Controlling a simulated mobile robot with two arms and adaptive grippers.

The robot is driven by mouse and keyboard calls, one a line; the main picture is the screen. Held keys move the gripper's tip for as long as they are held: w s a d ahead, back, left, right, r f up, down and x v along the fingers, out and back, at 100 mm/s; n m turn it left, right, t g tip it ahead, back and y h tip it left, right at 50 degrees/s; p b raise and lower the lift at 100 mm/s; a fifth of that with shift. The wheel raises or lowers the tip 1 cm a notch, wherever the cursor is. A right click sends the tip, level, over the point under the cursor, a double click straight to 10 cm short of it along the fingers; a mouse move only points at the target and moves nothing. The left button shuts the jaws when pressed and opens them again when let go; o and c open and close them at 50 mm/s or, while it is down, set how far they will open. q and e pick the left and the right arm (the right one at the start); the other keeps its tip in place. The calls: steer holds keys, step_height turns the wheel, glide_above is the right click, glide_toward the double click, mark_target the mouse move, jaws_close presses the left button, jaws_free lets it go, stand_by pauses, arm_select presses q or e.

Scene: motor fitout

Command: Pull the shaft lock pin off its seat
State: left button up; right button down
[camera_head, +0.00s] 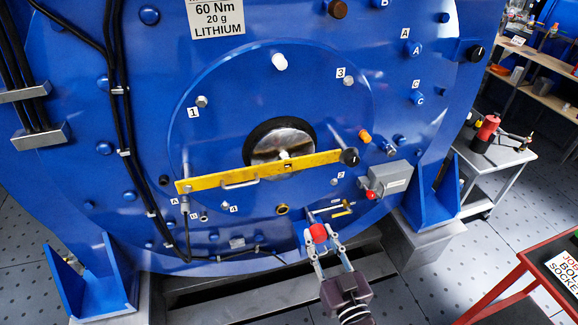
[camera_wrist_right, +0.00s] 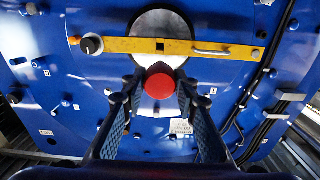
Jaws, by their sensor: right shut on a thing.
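The blue motor end face (camera_head: 150,170) fills much of the head view. Low on it, right of centre, is a round red knob (camera_head: 318,233), which I take for the head of the shaft lock pin. My right gripper (camera_head: 321,243) reaches up from below, its fingers closed on the sides of the red knob. In the right wrist view the red knob (camera_wrist_right: 160,82) sits between the fingertips (camera_wrist_right: 157,88). The knob hides any pin shank behind it, so I cannot tell how deep it sits. My left gripper is not in view.
A yellow bar (camera_head: 270,171) with a handle crosses the face below the steel shaft end (camera_head: 280,140). A grey box (camera_head: 392,178) with a smaller red knob (camera_head: 370,195) is to the right. Black cables run down the left. A red-framed table (camera_head: 500,282) stands lower right.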

steer(key=p+v, duration=0.1)
steer(key=v, duration=0.5)
steer(key=shift+s+p, duration=0.25)
steer(key=shift+p, duration=0.05)
